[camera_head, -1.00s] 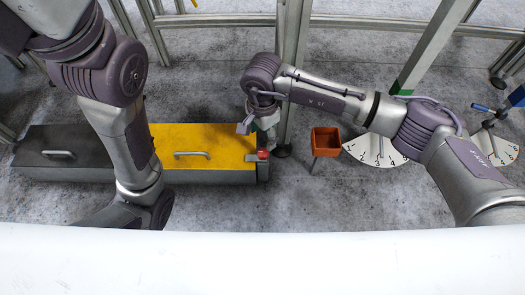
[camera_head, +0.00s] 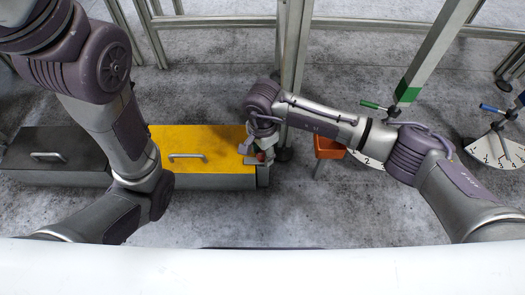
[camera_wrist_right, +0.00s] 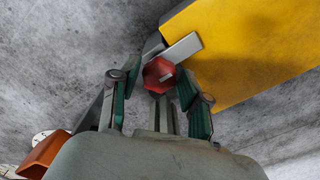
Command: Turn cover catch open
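The yellow cover (camera_head: 205,146) lies flat on a long low box. At its right end is the catch, a red knob (camera_head: 260,156) with a grey bar beside it. In the right wrist view the catch shows as a red octagonal knob (camera_wrist_right: 159,73) with a slot, and the grey bar (camera_wrist_right: 183,48) reaches toward the yellow cover (camera_wrist_right: 245,45). My right gripper (camera_wrist_right: 157,80) is open, with one green-padded finger on each side of the knob. I cannot tell if the right-hand finger touches it. My left gripper is out of view; only its arm shows.
A dark cover (camera_head: 60,150) with a handle lies left of the yellow one. An orange bin (camera_head: 328,147) stands right of the catch, near numbered dials (camera_head: 495,150) with levers. A metal post (camera_head: 293,80) rises close behind my right gripper.

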